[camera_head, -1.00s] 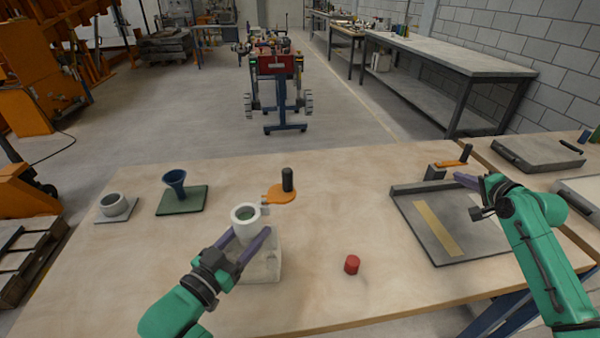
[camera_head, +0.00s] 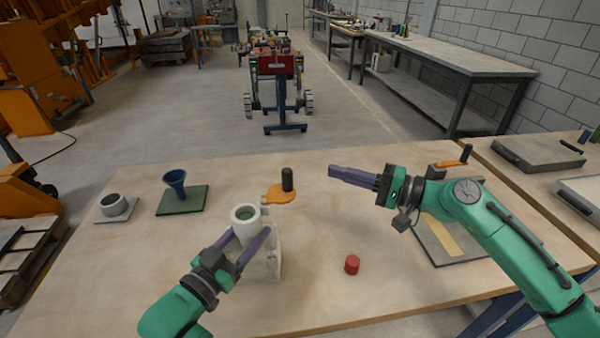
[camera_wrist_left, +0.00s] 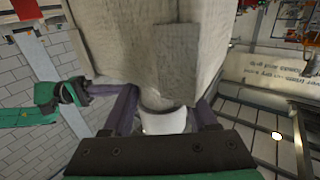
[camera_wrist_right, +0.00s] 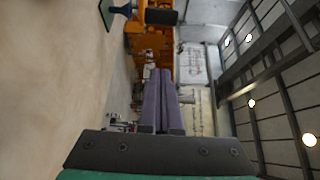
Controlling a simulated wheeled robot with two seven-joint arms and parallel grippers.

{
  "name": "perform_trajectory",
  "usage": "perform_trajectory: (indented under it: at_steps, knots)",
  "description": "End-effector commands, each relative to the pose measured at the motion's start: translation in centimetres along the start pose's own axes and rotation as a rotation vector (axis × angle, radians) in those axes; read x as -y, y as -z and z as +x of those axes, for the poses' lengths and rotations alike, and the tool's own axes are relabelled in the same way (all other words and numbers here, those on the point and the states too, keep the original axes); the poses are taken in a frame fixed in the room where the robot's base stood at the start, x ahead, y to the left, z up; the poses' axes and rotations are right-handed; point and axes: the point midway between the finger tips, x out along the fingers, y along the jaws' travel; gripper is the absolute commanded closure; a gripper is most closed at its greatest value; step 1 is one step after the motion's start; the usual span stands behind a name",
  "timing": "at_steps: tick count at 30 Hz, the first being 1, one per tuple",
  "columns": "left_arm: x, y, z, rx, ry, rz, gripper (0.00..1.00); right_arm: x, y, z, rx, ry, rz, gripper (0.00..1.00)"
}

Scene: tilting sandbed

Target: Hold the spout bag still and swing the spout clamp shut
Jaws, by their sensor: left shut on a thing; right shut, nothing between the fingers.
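The spout bag (camera_head: 266,268) is a pale bag standing on the table, with a round white spout (camera_head: 246,213) on top. My left gripper (camera_head: 252,240) is shut on the spout's neck, one finger on each side; the bag also fills the left wrist view (camera_wrist_left: 140,45). The spout clamp (camera_head: 279,195) is an orange plate with an upright black handle (camera_head: 288,179), sticking out to the right behind the spout, swung away from it. My right gripper (camera_head: 332,173) is shut and empty, above the table to the right of the clamp handle, pointing left.
A red cap (camera_head: 352,264) lies right of the bag. A blue funnel on a green plate (camera_head: 182,200) and a grey ring (camera_head: 115,206) stand at left. A grey tray (camera_head: 462,255) with a tan strip lies at right, partly behind my right arm. The table front is clear.

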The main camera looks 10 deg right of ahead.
Motion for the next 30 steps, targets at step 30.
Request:
perform_trajectory:
  at_steps: [30]
  knots:
    - [0.0,0.1,0.0,-0.003,0.000,0.000,1.00,0.0,-3.8,7.8,-0.002,0.000,0.000,1.00]
